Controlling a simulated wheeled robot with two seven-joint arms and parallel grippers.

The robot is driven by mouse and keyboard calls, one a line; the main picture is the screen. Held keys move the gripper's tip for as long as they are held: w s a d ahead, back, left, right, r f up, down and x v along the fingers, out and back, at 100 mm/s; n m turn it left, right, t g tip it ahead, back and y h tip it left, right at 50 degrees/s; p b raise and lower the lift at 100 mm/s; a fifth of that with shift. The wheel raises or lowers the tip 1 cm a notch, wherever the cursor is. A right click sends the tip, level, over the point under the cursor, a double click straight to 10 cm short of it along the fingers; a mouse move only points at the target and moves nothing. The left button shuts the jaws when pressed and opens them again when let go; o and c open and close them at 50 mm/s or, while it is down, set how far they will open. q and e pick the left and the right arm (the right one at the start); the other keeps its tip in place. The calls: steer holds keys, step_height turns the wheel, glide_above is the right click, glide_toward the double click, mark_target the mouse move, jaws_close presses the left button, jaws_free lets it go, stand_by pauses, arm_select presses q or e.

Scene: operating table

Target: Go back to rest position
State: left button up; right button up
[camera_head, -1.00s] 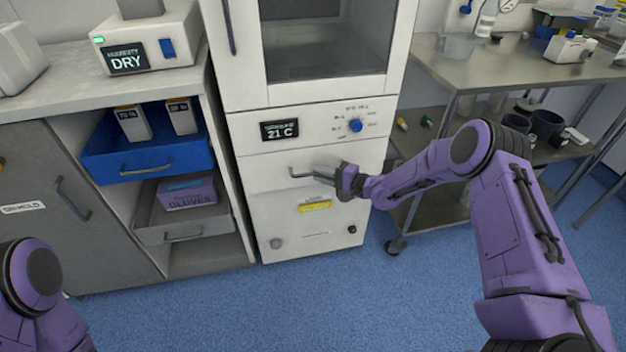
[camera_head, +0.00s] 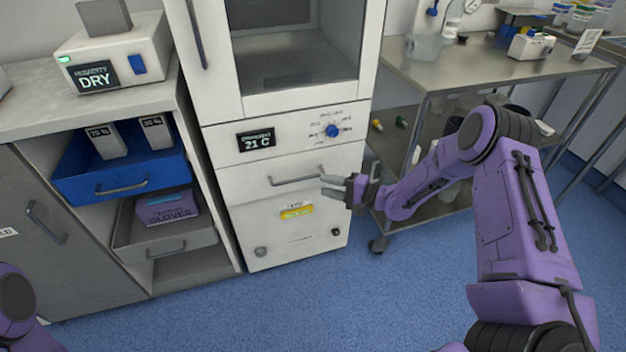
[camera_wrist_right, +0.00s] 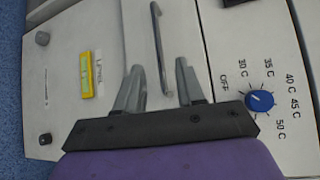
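My right gripper (camera_head: 328,186) is in front of the white cabinet (camera_head: 235,185), near the right end of its lower door handle (camera_head: 297,179). In the right wrist view the gripper (camera_wrist_right: 158,68) has two grey fingers spread apart with nothing held. The bar handle (camera_wrist_right: 160,48) shows beyond and between the fingertips; the gripper looks clear of it. My left arm shows only as a purple link at the lower left of the head view, and its gripper is out of view.
The cabinet has a 21 C display (camera_head: 257,140) and a blue knob (camera_head: 332,130). A metal trolley (camera_head: 470,75) with containers stands close on the right, beside my right forearm. A blue drawer (camera_head: 120,180) sticks out at left. The blue floor (camera_head: 290,300) in front is clear.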

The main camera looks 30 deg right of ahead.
steer(key=shift+s+d+r, duration=0.1)
steer(key=shift+s+d, duration=0.3)
steer(key=shift+s, duration=0.15)
